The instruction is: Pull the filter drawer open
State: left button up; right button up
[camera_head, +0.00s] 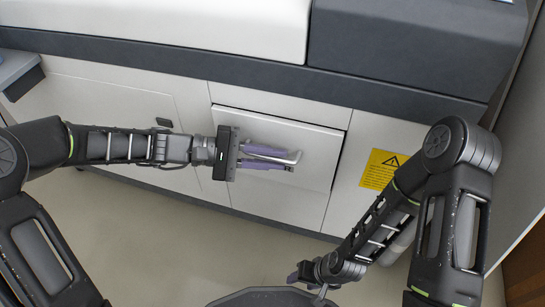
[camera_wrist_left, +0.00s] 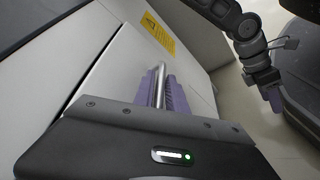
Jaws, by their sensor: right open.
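The filter drawer (camera_head: 312,168) is a pale grey front panel in the low cabinet, with dark lines along its top and right edges.
A yellow warning label (camera_head: 380,169) is on the panel right of the drawer. A dark ledge (camera_head: 240,75) runs above the drawer under a white and dark grey machine top (camera_head: 400,40). The floor (camera_head: 190,240) in front is clear.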

pick_arm(q)
grip_shut()
dwell(1.2)
